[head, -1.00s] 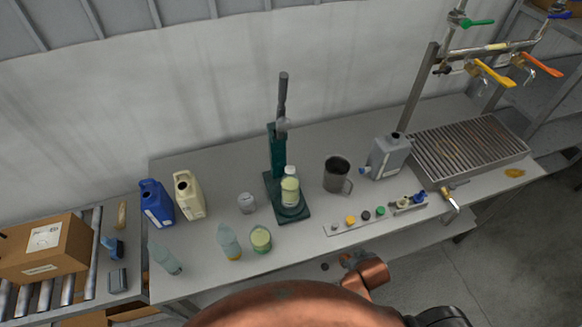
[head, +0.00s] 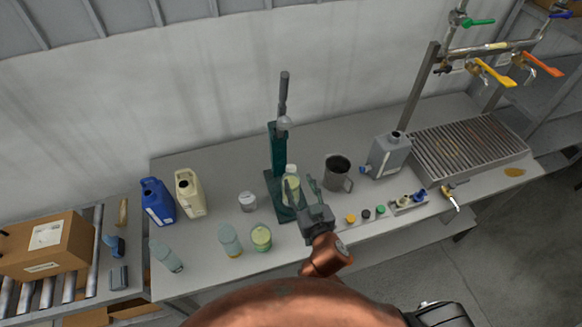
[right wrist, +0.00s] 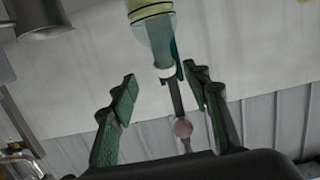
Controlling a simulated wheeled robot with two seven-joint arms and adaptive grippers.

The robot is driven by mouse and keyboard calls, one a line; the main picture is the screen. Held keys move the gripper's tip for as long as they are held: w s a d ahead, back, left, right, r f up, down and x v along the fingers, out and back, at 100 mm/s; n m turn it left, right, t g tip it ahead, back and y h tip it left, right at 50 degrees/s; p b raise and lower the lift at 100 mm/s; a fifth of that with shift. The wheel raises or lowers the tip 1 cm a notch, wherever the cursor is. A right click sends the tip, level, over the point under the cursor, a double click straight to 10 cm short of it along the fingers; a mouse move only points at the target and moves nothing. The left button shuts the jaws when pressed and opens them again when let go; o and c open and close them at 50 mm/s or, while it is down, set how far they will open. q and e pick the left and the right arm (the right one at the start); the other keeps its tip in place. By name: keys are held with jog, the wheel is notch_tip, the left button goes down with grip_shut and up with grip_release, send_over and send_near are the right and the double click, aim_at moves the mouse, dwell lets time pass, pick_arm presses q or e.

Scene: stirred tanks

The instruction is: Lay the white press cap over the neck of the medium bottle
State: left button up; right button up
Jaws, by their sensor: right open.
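A bottle with pale yellow liquid (head: 291,184) stands upright on the base of the green press. It also shows in the right wrist view (right wrist: 155,38), which is upside down, with a whitish ring (right wrist: 165,72) at its neck. I cannot tell whether that ring is a cap. My right gripper (head: 304,190) is open and empty, just in front of the bottle. In the right wrist view its fingers (right wrist: 160,86) are spread, with the bottle beyond them. A pale cap at the left end of the cap strip is now hidden behind the gripper. My left gripper is not in view.
The cap strip (head: 394,207) holds yellow, black and green caps. A steel mug (head: 338,172) and a grey canister (head: 390,155) stand right of the press.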

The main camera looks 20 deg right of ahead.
aim_at(293, 172)
jog(key=w, duration=0.4)
jog(key=w+p, duration=0.1)
jog(key=w, duration=0.2)
jog(key=shift+a+f, duration=0.3)
jog(key=shift+a, duration=0.1)
jog(key=shift+w+f, duration=0.1)
jog(key=shift+w, duration=0.2)
jog(key=shift+c, duration=0.2)
jog(key=c, duration=0.7)
jog(key=shift+c, duration=0.3)
